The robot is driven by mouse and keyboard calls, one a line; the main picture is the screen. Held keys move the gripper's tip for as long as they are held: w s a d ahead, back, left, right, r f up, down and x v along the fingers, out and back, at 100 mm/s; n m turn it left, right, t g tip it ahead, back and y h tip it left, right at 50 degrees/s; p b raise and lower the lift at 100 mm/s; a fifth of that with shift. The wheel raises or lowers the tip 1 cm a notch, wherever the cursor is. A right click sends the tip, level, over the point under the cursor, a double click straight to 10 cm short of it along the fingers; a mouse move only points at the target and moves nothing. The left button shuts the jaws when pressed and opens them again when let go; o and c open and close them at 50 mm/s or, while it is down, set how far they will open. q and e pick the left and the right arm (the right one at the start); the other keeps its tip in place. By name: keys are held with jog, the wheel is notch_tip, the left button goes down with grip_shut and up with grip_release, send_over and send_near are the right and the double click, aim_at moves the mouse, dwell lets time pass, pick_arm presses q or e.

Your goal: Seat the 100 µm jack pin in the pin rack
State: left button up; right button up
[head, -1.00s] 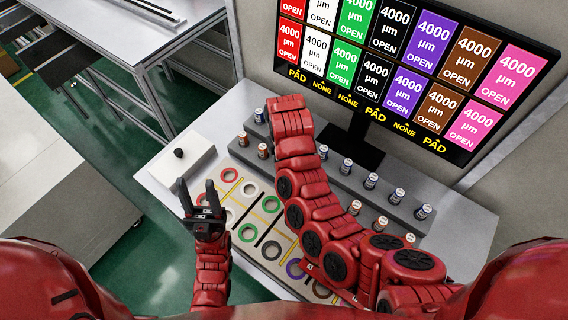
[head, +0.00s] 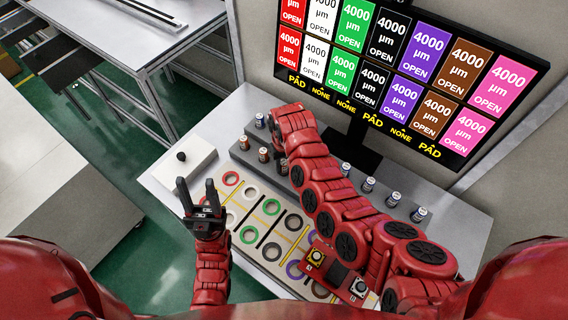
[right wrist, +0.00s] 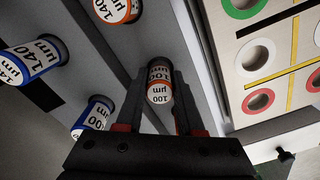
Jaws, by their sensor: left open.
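In the right wrist view a 100 µm pin (right wrist: 160,88) with an orange ring stands between the two fingers of my right gripper (right wrist: 161,100). The fingers flank it closely; whether they press on it is not clear. The grey pin rack (right wrist: 185,45) lies around and beyond it. My left gripper (head: 198,198) is open and empty, fingers up, left of the ring board.
Other pins stand in the rack, including a blue-ringed 100 µm pin (right wrist: 92,118) and a blue-ringed 140 µm pin (right wrist: 32,60). A board with coloured rings (head: 262,262) lies in front. A white block with a black knob (head: 181,157) is left. A monitor (head: 400,80) stands behind.

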aim_at(284, 162)
jog(key=o, duration=0.5)
jog(key=shift+r, duration=0.1)
notch_tip(284, 162, up, 6)
jog(key=shift+w+b, duration=0.1)
jog(key=shift+b, duration=1.15)
notch_tip(284, 162, up, 4)
jog(key=shift+p, duration=0.9)
jog(key=shift+r, duration=0.95)
